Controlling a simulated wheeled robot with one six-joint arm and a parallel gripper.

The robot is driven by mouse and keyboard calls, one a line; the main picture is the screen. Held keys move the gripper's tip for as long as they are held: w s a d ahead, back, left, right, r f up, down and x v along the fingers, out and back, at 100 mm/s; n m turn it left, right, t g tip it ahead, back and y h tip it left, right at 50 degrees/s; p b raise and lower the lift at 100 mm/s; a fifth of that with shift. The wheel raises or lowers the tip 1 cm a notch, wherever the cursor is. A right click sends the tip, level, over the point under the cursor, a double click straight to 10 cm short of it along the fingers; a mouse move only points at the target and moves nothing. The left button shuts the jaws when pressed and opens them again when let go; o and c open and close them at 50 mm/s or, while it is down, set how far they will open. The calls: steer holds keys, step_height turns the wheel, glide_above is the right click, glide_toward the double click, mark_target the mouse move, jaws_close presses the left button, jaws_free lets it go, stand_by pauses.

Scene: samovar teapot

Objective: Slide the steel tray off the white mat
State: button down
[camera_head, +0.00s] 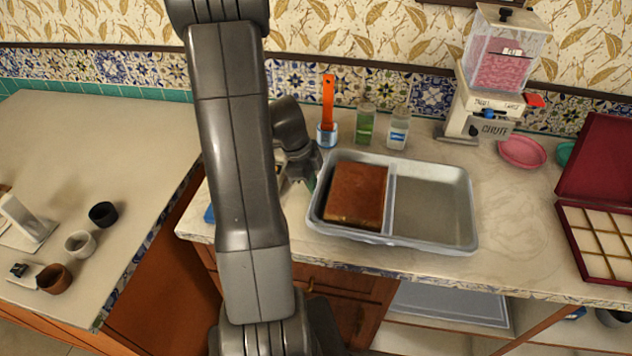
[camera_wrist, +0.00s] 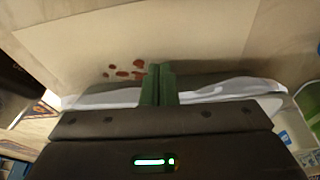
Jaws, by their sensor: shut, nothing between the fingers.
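A grey two-compartment tray (camera_head: 435,205) stands on the marble counter and holds a brown book-like block (camera_head: 356,196) in its left half. I cannot tell whether it is the steel tray. My gripper (camera_head: 309,183) is low beside the tray's left wall, its fingertips partly hidden; I cannot tell if they touch it. In the wrist view the green fingers (camera_wrist: 159,84) are together and empty. White patches (camera_wrist: 235,88) show on both sides of them, with a pale surface bearing brown spots beyond. I cannot tell whether the white is the mat. My arm hides part of the counter's left end.
An orange-handled tool in a blue cup (camera_head: 327,130) and two glass jars (camera_head: 397,130) stand behind the tray. A candy dispenser (camera_head: 495,75), a pink dish (camera_head: 522,152) and an open red box (camera_head: 598,228) are at right. Bare counter lies right of the tray.

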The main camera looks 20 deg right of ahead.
mark_target(368, 193)
steer(key=shift+s+d, duration=0.25)
steer(key=shift+d, duration=0.15)
steer(key=shift+s+d+f, duration=0.1)
steer(key=shift+d, duration=0.1)
steer(key=s+d+b, duration=0.2)
steer(key=d, duration=0.1)
steer(key=s+d+b, duration=0.2)
steer(key=d, duration=0.2)
steer(key=s+d+b, duration=0.3)
steer(key=d, duration=0.1)
steer(key=shift+s, duration=0.1)
steer(key=shift+d, duration=0.1)
